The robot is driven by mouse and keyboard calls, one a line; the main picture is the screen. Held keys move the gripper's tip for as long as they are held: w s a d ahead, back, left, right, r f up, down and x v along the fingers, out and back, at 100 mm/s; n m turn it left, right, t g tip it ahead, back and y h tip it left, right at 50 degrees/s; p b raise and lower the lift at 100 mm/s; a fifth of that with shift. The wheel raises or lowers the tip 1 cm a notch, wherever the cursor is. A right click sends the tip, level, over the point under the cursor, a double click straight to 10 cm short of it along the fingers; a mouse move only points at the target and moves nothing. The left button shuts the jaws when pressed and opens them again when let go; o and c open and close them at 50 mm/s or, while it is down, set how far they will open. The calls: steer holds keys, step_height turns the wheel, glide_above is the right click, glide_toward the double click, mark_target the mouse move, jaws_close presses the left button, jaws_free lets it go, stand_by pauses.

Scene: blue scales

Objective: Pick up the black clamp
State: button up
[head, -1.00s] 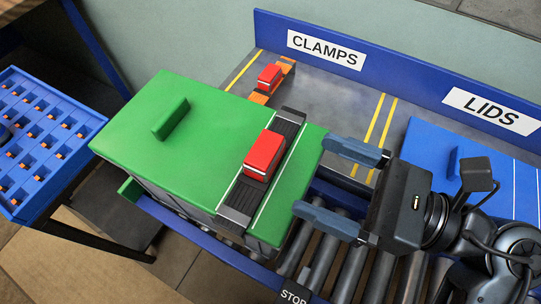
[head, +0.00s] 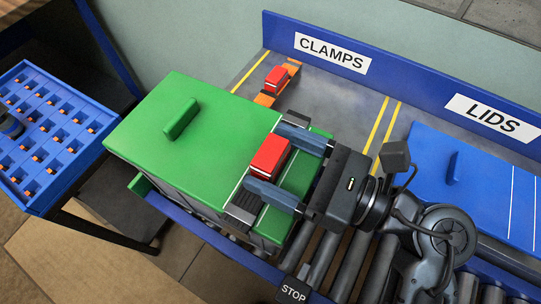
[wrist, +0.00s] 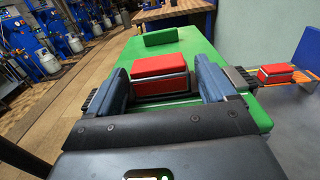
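The black clamp (head: 268,155) lies across the right end of the green lid, a black band with a red block on its middle. My gripper (head: 264,158) is open, one blue-grey finger on each side of the red block. The fingers hide parts of the black band. In the wrist view the red block (wrist: 160,67) sits between the two fingers (wrist: 163,84), with slight gaps beside it. I cannot tell whether either finger touches it.
The green lid (head: 165,155) with its raised handle covers a box on the roller conveyor (head: 345,270). An orange clamp (head: 275,80) lies behind, on the grey clamps shelf. A blue lid (head: 435,170) is at the right. A blue compartment tray (head: 45,185) stands at the left.

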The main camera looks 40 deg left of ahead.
mark_target(282, 160)
steer(key=c, duration=0.9)
steer(key=shift+r, duration=0.15)
step_height(282, 160, up, 18)
steer(key=shift+f+b, duration=0.15)
steer(key=shift+b, duration=0.15)
steer(key=shift+s, duration=0.15)
